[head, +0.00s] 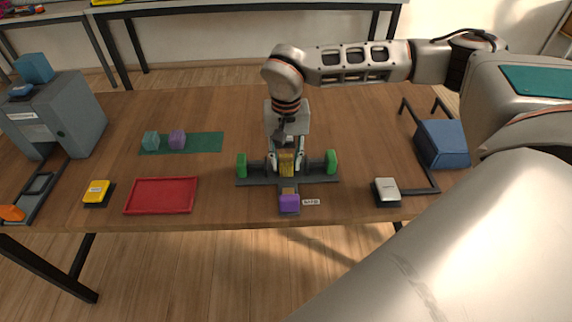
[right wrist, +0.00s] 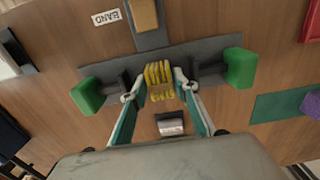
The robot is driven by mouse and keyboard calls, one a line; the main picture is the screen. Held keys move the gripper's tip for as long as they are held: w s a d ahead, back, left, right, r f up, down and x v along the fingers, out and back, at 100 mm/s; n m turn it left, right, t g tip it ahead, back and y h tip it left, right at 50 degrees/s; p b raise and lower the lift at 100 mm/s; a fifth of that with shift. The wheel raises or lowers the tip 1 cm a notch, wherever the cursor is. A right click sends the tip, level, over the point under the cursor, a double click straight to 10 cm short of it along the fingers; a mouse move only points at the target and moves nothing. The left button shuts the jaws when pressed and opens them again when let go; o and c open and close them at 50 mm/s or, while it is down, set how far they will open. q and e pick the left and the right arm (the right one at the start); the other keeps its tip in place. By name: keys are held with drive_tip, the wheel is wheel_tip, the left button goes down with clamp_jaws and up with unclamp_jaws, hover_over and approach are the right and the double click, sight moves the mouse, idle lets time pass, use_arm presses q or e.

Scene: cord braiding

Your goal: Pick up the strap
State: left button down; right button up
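A yellow stranded bundle (head: 286,162) stands at the middle of a dark cross-shaped fixture (head: 254,181). In the right wrist view the bundle (right wrist: 158,72) has a tan band (right wrist: 163,91) across it. No piece is labelled as a strap, so I cannot tell for sure which part it is. My right gripper (head: 286,165) points down over the fixture. In the right wrist view its fingertips (right wrist: 157,88) stand on either side of the bundle, with narrow gaps showing. My left gripper is out of view.
Green end pieces (head: 241,166) (head: 332,162) flank the fixture. A purple block (head: 289,203) sits at its front beside a "BAND" label (right wrist: 106,17). A red tray (head: 162,196), a yellow-topped box (head: 97,191), a silver-topped box (head: 386,190) and a blue bin (head: 442,143) stand around.

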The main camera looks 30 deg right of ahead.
sight(286, 160)
clamp_jaws()
wheel_tip(286, 160, up, 19)
drive_tip(key=p, duration=0.2)
drive_tip(key=s+a+f+n, duration=0.4)
drive_tip(key=a+f+n, duration=0.2)
drive_tip(key=f, duration=0.4)
drive_tip(key=shift+a, duration=0.35)
